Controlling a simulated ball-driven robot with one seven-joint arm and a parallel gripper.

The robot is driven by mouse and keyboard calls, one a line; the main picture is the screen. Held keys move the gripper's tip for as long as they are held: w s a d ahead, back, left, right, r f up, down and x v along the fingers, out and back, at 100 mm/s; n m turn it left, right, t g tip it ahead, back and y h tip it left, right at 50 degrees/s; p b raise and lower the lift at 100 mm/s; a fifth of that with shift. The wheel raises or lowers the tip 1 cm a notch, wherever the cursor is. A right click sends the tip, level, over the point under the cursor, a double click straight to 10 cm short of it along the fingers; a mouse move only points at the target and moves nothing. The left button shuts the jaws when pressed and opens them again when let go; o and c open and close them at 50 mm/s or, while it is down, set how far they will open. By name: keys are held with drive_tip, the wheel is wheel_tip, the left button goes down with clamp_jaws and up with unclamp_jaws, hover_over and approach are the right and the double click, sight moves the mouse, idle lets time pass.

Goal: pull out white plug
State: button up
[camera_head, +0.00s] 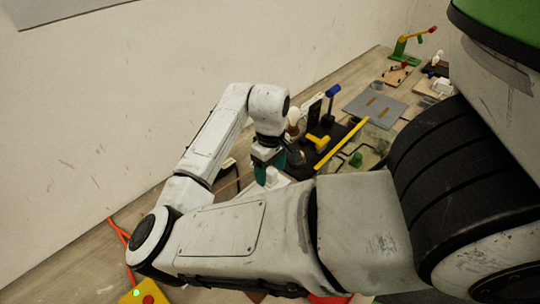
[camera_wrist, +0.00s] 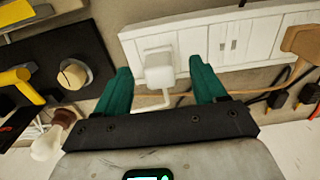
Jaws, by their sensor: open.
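The white plug (camera_wrist: 159,72) sits at the left end of a white socket strip (camera_wrist: 236,42) in the wrist view. A pale cord runs from the plug down toward my gripper. My gripper (camera_wrist: 160,86) is open, with one green finger on each side of the plug. The fingers look apart from the plug, with a gap on both sides. In the head view my gripper (camera_head: 268,172) points down at the table beyond my forearm. The plug cannot be made out in that view.
A brown plug (camera_wrist: 300,42) sits at the strip's right end, its cord crossing behind my fingers. Black plugs (camera_wrist: 307,93) lie at the right. A dark mat (camera_wrist: 62,55) with a round knob and a yellow-handled tool (camera_wrist: 20,82) is at left. A bulb (camera_wrist: 46,146) lies near my left finger.

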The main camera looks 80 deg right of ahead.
sight(271, 170)
drive_tip(key=shift+f, duration=1.35)
drive_tip(key=c, duration=1.3)
drive_tip(key=shift+o, duration=0.2)
drive_tip(key=shift+r+p, duration=0.7)
drive_tip(key=shift+p, duration=0.25)
drive_tip(key=shift+r+p, duration=2.15)
drive_tip(key=shift+p, duration=0.1)
